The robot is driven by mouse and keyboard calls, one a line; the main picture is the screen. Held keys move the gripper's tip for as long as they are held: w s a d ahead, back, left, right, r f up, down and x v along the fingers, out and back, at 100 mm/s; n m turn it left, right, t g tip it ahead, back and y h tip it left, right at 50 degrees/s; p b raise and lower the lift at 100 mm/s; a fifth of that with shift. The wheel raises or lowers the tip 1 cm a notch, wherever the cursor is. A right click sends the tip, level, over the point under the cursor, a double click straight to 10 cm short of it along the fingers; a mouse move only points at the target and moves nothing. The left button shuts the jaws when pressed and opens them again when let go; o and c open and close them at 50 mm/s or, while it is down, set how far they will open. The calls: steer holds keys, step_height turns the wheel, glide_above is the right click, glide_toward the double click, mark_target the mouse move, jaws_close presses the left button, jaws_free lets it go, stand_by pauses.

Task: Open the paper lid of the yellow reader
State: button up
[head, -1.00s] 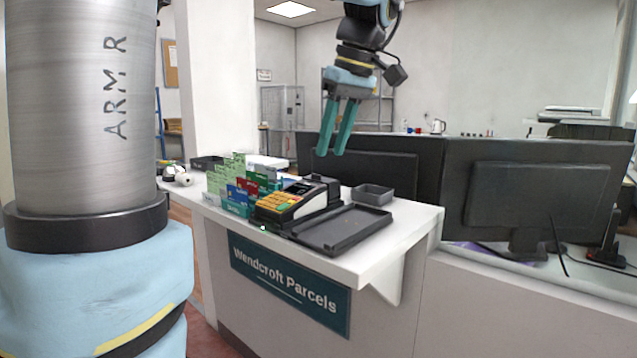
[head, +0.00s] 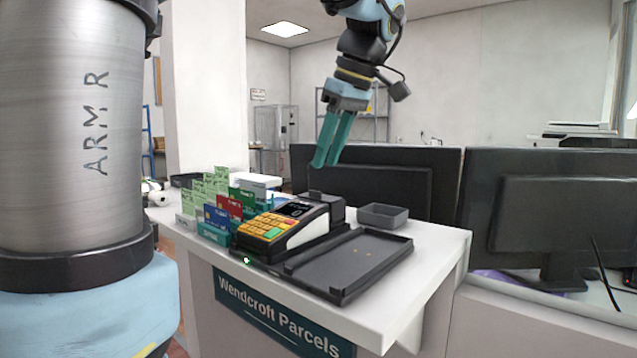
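The card reader (head: 290,228) stands on the white counter, with a dark and white body, a small screen and a keypad of mostly yellow keys. Its dark rear part, where a raised block (head: 326,203) shows, is at the far end; I cannot make out whether the paper lid there is open or shut. My gripper (head: 328,165) hangs in the air above and behind the reader, its two teal fingers pointing down and slightly left. The fingers are a little apart with nothing seen between them. They do not touch the reader.
A flat dark tray (head: 350,262) lies right of the reader, near the counter's front edge. A small grey bin (head: 383,215) stands behind it. Card racks (head: 215,205) crowd the reader's left. Monitors (head: 375,175) stand behind. The counter's right end (head: 440,245) is clear.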

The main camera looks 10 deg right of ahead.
steer(key=x, duration=0.6)
steer(key=shift+c, duration=0.2)
jaws_close()
stand_by(1.2)
